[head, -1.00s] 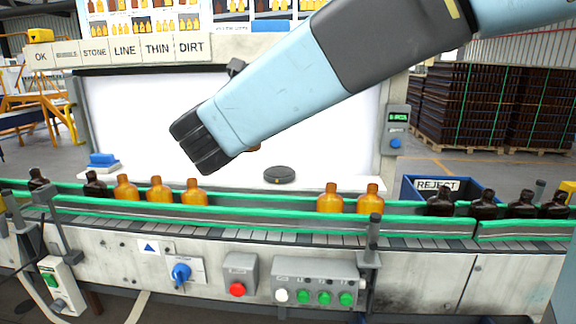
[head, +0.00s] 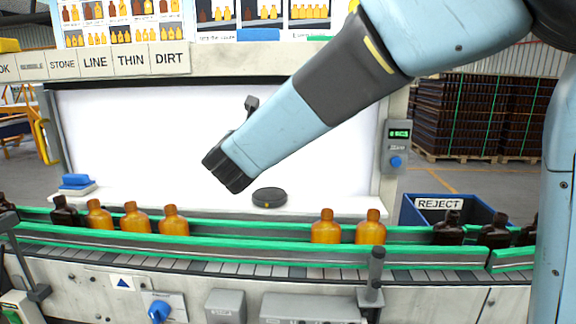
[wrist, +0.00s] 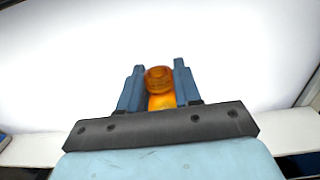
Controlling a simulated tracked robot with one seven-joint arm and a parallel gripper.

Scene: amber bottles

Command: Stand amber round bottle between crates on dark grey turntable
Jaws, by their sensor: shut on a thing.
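My gripper (head: 227,172) is in front of the white lit panel, to the left of and above the dark grey turntable (head: 269,198). In the wrist view my gripper (wrist: 159,68) is shut on an amber round bottle (wrist: 160,78), whose open neck shows between the two fingers. In the head view this bottle is hidden behind my gripper and arm. The turntable is a small, flat, empty disc on the white ledge behind the conveyor.
Amber bottles (head: 135,217) and dark bottles (head: 448,230) stand in a row on the conveyor between green rails (head: 270,257). A blue REJECT bin (head: 415,214) is at right. A blue block (head: 76,181) lies at the ledge's left.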

